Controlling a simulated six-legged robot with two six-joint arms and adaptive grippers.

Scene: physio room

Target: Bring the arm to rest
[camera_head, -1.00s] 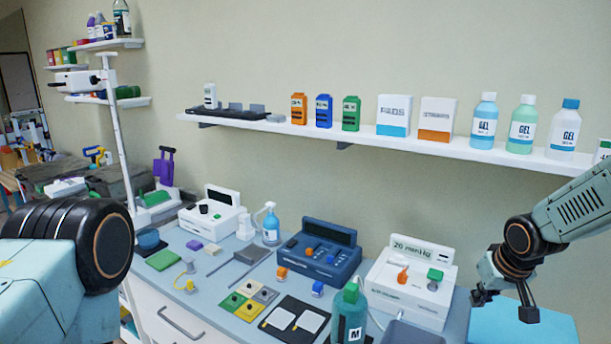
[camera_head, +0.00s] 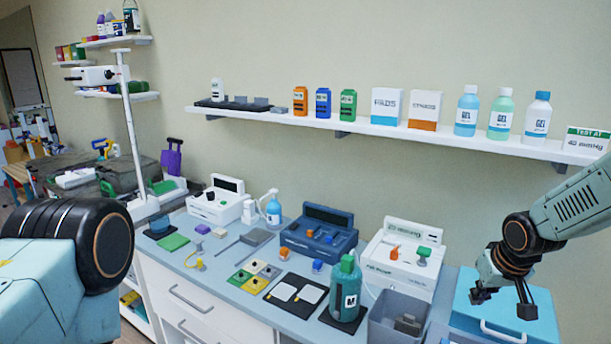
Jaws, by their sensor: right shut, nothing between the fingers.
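My right gripper (camera_head: 503,304) hangs at the right, fingers pointing down, in front of and over a light blue case (camera_head: 465,312) with a white handle. It is shut and holds nothing. Its arm comes in from the right edge. My left arm shows at the left edge as a large black joint and a pale teal link; its gripper is out of view.
The bench (camera_head: 225,298) carries a white device (camera_head: 402,262), a dark blue device (camera_head: 318,238), a green bottle (camera_head: 346,290) and a grey bin (camera_head: 384,326). A wall shelf (camera_head: 300,120) with bottles and boxes runs above. Open air lies between my arms.

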